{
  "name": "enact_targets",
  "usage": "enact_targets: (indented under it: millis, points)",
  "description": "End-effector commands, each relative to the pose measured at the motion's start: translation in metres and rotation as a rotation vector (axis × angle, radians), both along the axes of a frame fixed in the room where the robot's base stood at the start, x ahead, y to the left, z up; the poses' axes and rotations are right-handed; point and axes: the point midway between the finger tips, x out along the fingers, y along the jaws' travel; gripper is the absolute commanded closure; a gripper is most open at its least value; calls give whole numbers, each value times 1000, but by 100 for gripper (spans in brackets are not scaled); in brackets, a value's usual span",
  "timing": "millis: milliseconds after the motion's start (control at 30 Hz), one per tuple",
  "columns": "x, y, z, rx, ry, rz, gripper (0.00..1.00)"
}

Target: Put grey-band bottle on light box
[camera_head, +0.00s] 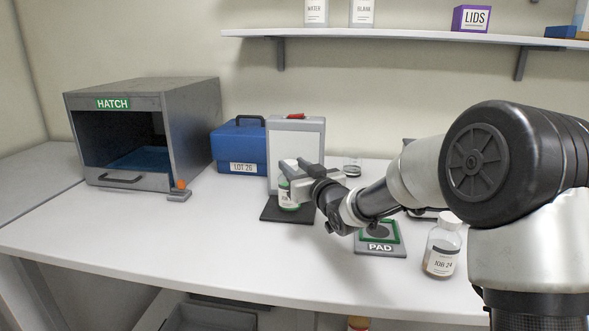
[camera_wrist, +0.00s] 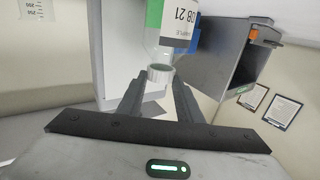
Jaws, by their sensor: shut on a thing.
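The grey-band bottle (camera_head: 441,247), labelled JOB 24 with a white cap, stands upright on the bench at the right, apart from my gripper. The light box (camera_head: 312,130) has a white upright panel, a red switch on top and a dark base (camera_head: 270,213). My gripper (camera_head: 291,172) is shut on the cap of another bottle, a green-band bottle (camera_head: 288,198), labelled JOB 21 in the wrist view (camera_wrist: 178,32). This bottle is upright at the dark base in front of the panel. I cannot tell whether it rests on the base.
A grey hatch box (camera_head: 198,125) and a blue LOT 26 case (camera_head: 229,146) stand left of the light box. The green-framed PAD (camera_head: 380,249) lies beneath my arm. A small glass jar (camera_head: 352,163) stands behind. The front left bench is clear.

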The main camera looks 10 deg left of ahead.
Motion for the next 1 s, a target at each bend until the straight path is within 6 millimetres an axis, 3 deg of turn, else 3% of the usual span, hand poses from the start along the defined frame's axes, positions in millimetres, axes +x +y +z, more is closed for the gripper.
enact_targets:
  millis: [167, 200, 300, 700, 1000]
  points:
    - [0, 0, -1, 2, -4, 0, 100]
    - [0, 0, -3, 0, 0, 0, 66]
    - [0, 0, -2, -1, 1, 0, 49]
    - [-2, -2, 2, -1, 0, 0, 49]
    - [-49, -38, 3, -2, 0, -2, 49]
